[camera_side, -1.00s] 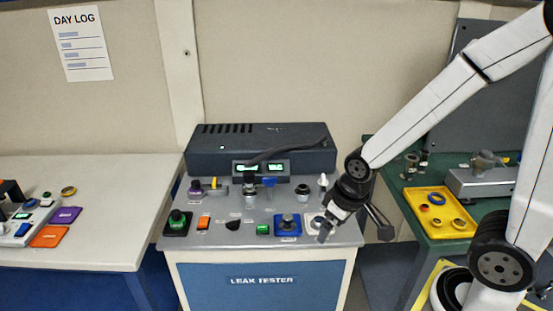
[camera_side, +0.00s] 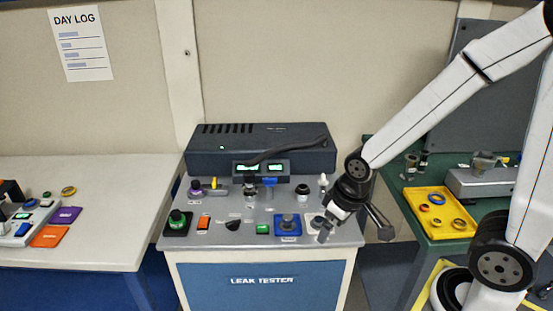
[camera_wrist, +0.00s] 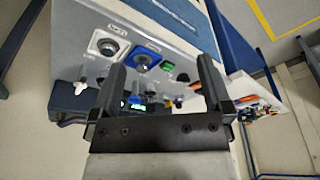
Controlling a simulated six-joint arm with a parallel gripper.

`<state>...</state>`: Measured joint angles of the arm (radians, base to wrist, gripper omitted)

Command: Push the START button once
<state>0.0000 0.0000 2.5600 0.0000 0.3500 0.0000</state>
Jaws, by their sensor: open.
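The leak tester's sloped grey panel (camera_side: 215,241) carries several buttons and knobs. Their labels are too small to read, so I cannot confirm which one is START. My gripper (camera_side: 325,233) is open and empty at the panel's front right corner, right of the green square button. In the side view it partly hides the white-plated control (camera_side: 314,222). In the wrist view both fingers (camera_wrist: 161,72) are apart.
Left of my gripper are a blue-plated button (camera_side: 287,224), a black knob (camera_side: 233,225) and an orange switch (camera_side: 203,223). Taller knobs and a dark housing (camera_side: 222,160) with a cable stand behind. A yellow tray (camera_side: 440,207) is on the right bench.

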